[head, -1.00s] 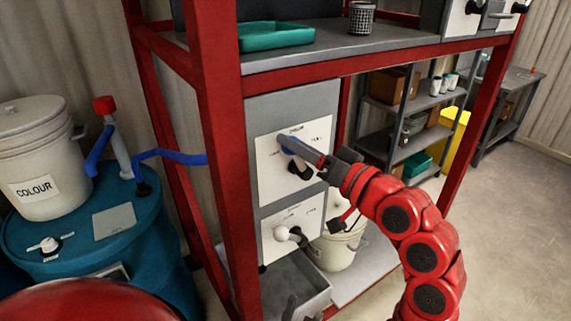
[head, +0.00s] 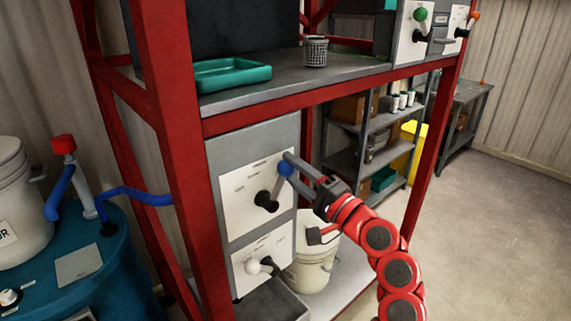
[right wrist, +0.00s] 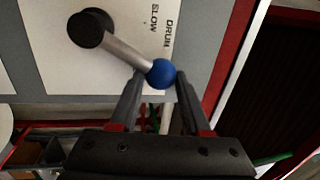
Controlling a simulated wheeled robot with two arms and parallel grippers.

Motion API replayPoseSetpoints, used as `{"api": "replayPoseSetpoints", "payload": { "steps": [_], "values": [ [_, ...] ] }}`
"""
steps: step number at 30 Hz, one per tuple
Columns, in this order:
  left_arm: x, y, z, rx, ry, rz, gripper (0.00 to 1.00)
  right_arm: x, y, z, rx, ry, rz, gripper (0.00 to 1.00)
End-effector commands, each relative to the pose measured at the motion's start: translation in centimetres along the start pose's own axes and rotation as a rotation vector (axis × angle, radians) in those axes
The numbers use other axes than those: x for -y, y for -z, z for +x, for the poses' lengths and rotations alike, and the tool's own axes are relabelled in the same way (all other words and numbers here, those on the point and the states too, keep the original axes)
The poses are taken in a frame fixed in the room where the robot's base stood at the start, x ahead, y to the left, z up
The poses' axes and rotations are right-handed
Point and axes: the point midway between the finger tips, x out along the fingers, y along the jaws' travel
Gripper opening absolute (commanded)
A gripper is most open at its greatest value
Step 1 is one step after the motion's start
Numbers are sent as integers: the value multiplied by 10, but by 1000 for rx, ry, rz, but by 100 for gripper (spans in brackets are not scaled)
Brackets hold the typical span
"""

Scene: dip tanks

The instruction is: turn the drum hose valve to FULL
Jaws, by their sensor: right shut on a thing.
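The drum hose valve is a lever with a black hub (head: 265,200) and a blue ball knob (head: 286,168), on a white panel (head: 240,207). In the head view the lever points up and right. My right gripper (head: 289,166) is shut on the blue knob. In the right wrist view, the fingers of my right gripper (right wrist: 158,76) flank the blue knob (right wrist: 162,73) at the end of the grey lever. The words DRUM and SLOW are readable on the panel there; no FULL mark is legible. My left gripper is not in view.
A white-knobbed lever (head: 254,266) is on the panel below. A red frame post (head: 180,160) stands left of the panels. A blue drum (head: 115,280) with a blue hose (head: 135,193) is further left. A white bucket (head: 312,262) stands behind my arm.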

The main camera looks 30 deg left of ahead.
Motion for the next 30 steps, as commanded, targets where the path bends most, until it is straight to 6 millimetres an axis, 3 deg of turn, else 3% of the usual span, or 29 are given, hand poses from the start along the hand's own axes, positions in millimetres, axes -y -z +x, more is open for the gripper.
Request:
{"api": "replayPoseSetpoints", "payload": {
  "steps": [1, 12, 30],
  "values": [
    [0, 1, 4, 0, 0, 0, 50, -8, 0, 1, 2, -15, 42, 0],
    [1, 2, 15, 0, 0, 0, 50, -20, 11, -2, -36, -8, 213, 0],
    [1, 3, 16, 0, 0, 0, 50, -24, 12, -2, -41, -9, 250, 0]
  ]
}}
